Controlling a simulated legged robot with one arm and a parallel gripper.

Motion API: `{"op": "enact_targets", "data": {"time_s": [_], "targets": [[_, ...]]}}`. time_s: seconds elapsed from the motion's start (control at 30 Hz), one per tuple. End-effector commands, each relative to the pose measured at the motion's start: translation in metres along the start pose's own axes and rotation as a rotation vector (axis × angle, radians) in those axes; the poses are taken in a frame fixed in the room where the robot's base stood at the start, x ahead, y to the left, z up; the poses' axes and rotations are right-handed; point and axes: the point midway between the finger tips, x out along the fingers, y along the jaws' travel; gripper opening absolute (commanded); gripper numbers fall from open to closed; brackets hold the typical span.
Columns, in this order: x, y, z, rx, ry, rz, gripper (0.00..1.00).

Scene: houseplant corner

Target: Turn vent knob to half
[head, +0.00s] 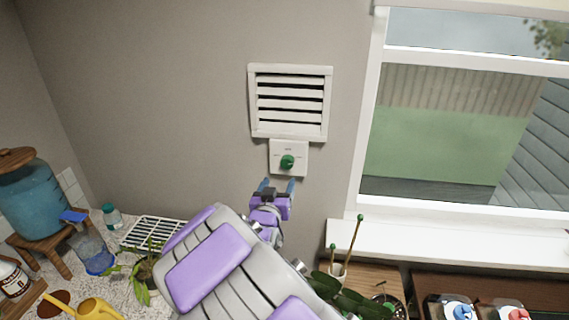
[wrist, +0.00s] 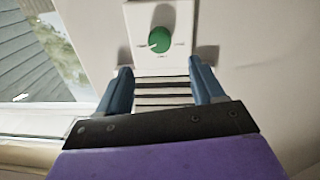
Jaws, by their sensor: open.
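The vent knob (head: 287,162) is a round green dial on a small white plate (head: 276,148) on the wall, just under the white slatted vent (head: 290,101). In the wrist view the knob (wrist: 159,40) shows a pale pointer mark toward its lower left in that picture, with small marks on the plate around it. My gripper (head: 276,185) is just below the plate in the head view. Its two blue fingers (wrist: 163,82) are apart, with nothing between them. The knob lies beyond the fingertips, and they do not appear to touch it.
A window with a white sill (head: 450,245) is to the right. Below are a plant stake (head: 355,245), a blue water dispenser (head: 38,200), a spray bottle (head: 90,250), a yellow watering can (head: 95,309) and a white rack (head: 152,233). The wall around the knob is clear.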

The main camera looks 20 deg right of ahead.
Motion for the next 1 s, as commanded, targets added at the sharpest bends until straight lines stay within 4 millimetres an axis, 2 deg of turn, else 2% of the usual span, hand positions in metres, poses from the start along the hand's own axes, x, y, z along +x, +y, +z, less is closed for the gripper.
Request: {"op": "enact_targets", "data": {"time_s": [0.3,0.5,0.7,1.0], "targets": [[0.053,0.001,-0.001,0.001,0.002,0.002,0.68],[0.079,0.001,-0.001,0.000,0.000,0.001,0.68],[0.091,0.000,-0.002,0.002,0.003,-0.001,0.68],[0.092,0.000,-0.001,0.001,0.002,-0.001,0.68]]}}
